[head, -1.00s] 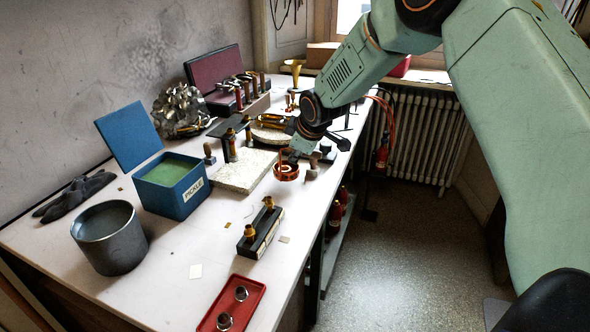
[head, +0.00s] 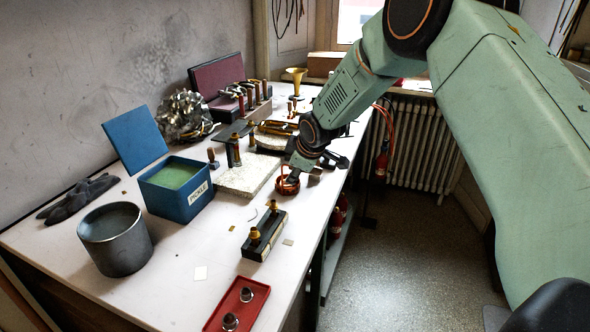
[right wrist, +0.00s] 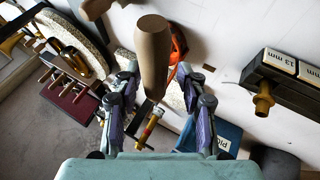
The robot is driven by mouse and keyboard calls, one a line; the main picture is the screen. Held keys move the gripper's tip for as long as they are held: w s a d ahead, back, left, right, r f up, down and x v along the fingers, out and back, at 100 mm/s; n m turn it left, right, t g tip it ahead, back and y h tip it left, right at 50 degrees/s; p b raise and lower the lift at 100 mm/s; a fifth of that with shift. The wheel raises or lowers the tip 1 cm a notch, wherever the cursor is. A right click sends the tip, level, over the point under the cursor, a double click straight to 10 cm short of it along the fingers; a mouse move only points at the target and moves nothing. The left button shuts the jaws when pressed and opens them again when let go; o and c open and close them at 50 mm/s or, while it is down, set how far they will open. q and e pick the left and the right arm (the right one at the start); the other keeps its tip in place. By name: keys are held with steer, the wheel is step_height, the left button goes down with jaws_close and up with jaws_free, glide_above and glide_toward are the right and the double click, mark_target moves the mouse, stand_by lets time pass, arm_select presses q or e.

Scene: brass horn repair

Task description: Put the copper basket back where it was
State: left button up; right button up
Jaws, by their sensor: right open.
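The copper basket (head: 288,187) is a small round orange-copper ring shape near the front edge of the bench, just right of the pale block. My right gripper (head: 304,168) is low over the bench, directly above and beside the basket, and partly covers it. In the right wrist view its fingers (right wrist: 158,105) are spread apart. A wooden handle (right wrist: 153,50) stands up between them, close to the camera. An orange part of the basket (right wrist: 179,44) shows behind that handle. I cannot tell whether a finger touches the basket. My left gripper is out of view.
The pale block (head: 247,178), the blue pickle box (head: 196,202) and the grey pot (head: 117,245) stand to the left. A black holder with brass pieces (head: 264,236) and a red tray (head: 243,292) are nearer.

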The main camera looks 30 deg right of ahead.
steer(key=shift+w+d+f, duration=0.1)
steer(key=shift+d+f, duration=0.05)
steer(key=shift+d, duration=0.15)
steer(key=b+v, duration=0.1)
steer(key=v, duration=1.1)
steer(key=shift+b, duration=0.35)
steer(key=shift+a, duration=0.2)
